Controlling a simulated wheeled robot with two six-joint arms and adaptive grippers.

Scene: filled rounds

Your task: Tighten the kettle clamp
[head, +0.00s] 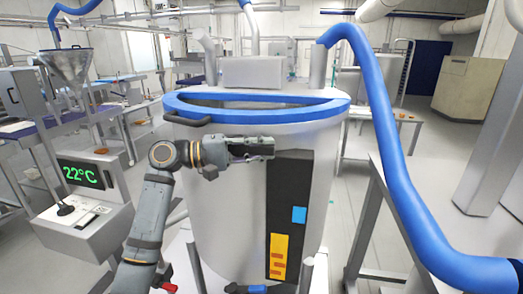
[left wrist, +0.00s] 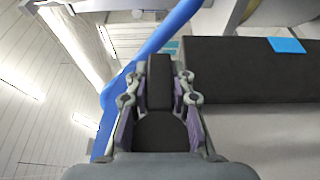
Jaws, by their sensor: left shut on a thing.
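The large grey-white kettle (head: 235,215) stands upright in the middle of the head view. It has a blue ring (head: 255,116) around its top and a black handle-like bar (head: 187,120) at the left of the rim. My left gripper (head: 268,147) is in front of the kettle's upper wall, just above a black panel (head: 290,195). In the left wrist view its fingers are shut on a dark bar (left wrist: 160,85). I cannot tell whether this bar is part of the clamp. The gripper hides the wall behind it. My right gripper is not in view.
A thick blue hose (head: 385,110) curves down the right side. A grey display box (head: 90,205) reading 22°C stands at the left, below a metal funnel (head: 68,65). A blue-and-black object (head: 258,289) lies at the bottom by the kettle. Pale floor shows between the benches.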

